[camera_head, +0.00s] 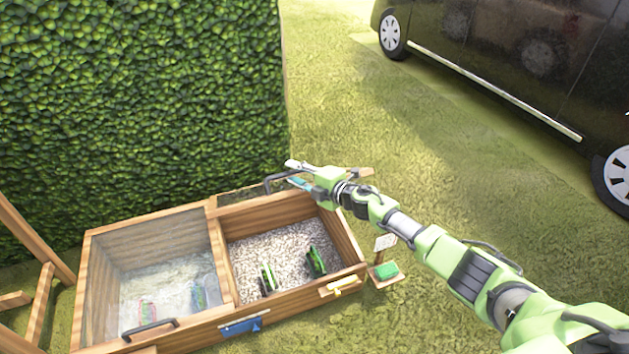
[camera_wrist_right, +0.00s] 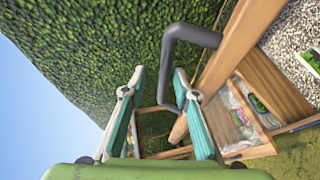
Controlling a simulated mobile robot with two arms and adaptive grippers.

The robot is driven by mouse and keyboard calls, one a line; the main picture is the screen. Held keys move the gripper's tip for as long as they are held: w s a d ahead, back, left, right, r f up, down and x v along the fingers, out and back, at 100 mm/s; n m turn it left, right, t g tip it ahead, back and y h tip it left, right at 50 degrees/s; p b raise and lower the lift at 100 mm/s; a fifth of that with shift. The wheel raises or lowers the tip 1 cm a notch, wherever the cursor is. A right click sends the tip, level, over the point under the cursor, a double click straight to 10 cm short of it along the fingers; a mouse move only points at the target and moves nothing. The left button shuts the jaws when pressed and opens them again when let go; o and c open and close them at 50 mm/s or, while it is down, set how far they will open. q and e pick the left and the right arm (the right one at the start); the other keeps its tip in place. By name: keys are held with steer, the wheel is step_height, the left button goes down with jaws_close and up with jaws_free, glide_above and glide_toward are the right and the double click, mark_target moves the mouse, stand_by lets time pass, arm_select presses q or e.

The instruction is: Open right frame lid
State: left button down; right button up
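The cold frame has two bays. The right frame lid (camera_head: 238,197) is raised and tipped back behind its bay, and the gravel in the right bay (camera_head: 268,250) lies uncovered. The lid's dark handle (camera_head: 277,181) stands at the back; in the right wrist view the handle (camera_wrist_right: 170,60) shows between and partly behind the fingers. My right gripper (camera_head: 298,175) is beside this handle at the lid's raised edge. Its teal fingers (camera_wrist_right: 159,76) are apart in the wrist view, not closed on the handle. My left gripper is not in view.
The left frame lid (camera_head: 150,245) is down, with a dark handle (camera_head: 150,328) at its front. A tall hedge (camera_head: 140,100) stands close behind the frame. A small stand with a green block (camera_head: 386,270) is to the right. A dark van (camera_head: 500,50) is parked beyond open grass.

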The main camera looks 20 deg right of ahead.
steer(key=v, duration=0.9)
